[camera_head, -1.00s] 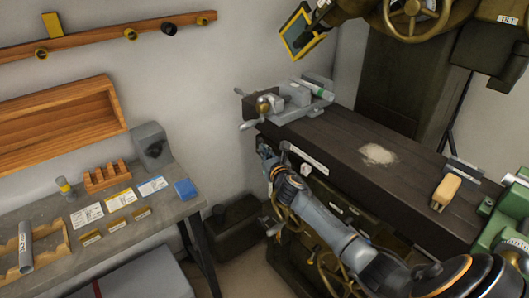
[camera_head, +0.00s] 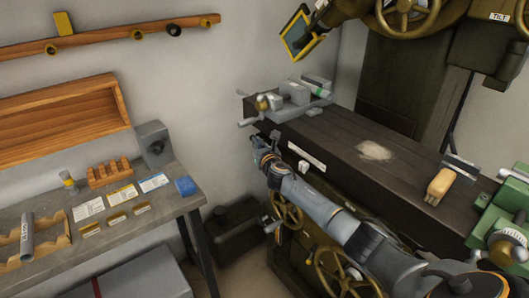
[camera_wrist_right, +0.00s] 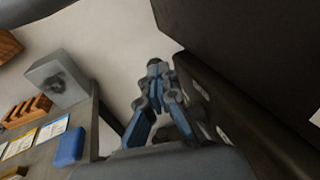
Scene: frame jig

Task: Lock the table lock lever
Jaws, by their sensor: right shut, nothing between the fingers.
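A small pale knob (camera_head: 303,167) sits at the front side of the dark machine table (camera_head: 335,135), beside a white label strip (camera_head: 307,152). It may be the table lock lever; its lever arm and setting cannot be made out. My right gripper (camera_head: 258,144) is shut and empty, to the left of the knob and apart from it, near the table's left front corner. In the right wrist view the closed fingers (camera_wrist_right: 155,68) point at bare wall, with the dark table side to their right. My left gripper is not in view.
A grey vise (camera_head: 290,98) stands on the table's far left end. A wood-backed brush (camera_head: 440,185) and a green dividing unit (camera_head: 500,225) are at the right. Handwheels (camera_head: 287,212) sit below the table. A workbench (camera_head: 150,215) stands at left, with a floor gap between.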

